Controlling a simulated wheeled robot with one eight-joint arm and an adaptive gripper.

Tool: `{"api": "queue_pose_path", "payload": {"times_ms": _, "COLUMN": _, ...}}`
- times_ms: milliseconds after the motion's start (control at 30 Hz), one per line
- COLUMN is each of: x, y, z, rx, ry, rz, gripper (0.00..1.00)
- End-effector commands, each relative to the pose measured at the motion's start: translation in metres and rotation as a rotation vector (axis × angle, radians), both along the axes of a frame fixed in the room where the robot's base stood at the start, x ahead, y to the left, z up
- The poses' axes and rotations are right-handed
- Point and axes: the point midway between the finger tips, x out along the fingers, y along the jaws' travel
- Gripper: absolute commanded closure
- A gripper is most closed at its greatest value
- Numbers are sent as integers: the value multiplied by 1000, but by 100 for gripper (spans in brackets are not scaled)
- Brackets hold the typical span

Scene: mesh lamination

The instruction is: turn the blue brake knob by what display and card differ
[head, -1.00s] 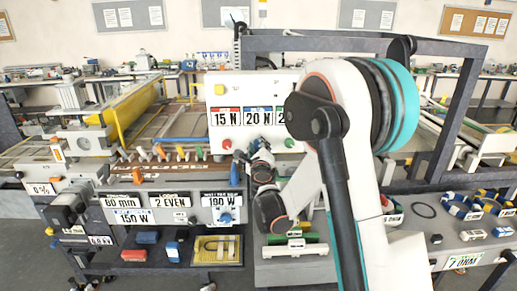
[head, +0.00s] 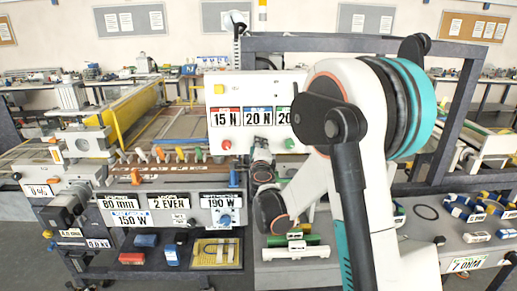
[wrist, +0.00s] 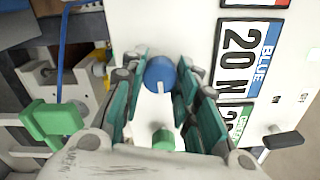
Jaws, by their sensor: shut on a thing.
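The blue knob (wrist: 160,72) sits on the white panel (wrist: 130,30), between the teal-padded fingers of my gripper (wrist: 160,80) in the wrist view. The fingers are shut on it. A pale mark shows on the knob's face. In the head view my gripper (head: 259,145) is at the panel (head: 300,85), below the middle card, and hides the blue knob. The blue card (wrist: 240,48) reads "20 N"; it also shows in the head view (head: 258,117). I cannot make out a separate brake display.
The red knob (head: 226,145) and green knob (head: 290,144) flank my gripper. The card (head: 226,117) above red reads "15 N"; my arm partly covers the green one. A lower console (head: 165,212) carries several plates. Small parts lie on the right bench (head: 425,240).

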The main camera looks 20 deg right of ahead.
Motion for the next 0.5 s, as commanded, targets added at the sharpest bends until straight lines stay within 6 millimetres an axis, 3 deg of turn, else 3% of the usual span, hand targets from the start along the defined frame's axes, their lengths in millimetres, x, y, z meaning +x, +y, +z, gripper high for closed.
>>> {"api": "queue_pose_path", "payload": {"times_ms": 367, "x": 0, "y": 1, "z": 0, "rx": -3, "ry": 1, "rz": 1, "gripper": 96}}
{"api": "queue_pose_path", "payload": {"times_ms": 400, "x": 0, "y": 1, "z": 0, "rx": -3, "ry": 2, "rz": 1, "gripper": 63}}
{"api": "queue_pose_path", "payload": {"times_ms": 467, "x": 0, "y": 1, "z": 0, "rx": -3, "ry": 1, "rz": 1, "gripper": 52}}
{"api": "queue_pose_path", "payload": {"times_ms": 500, "x": 0, "y": 1, "z": 0, "rx": -2, "ry": 0, "rz": 1, "gripper": 52}}
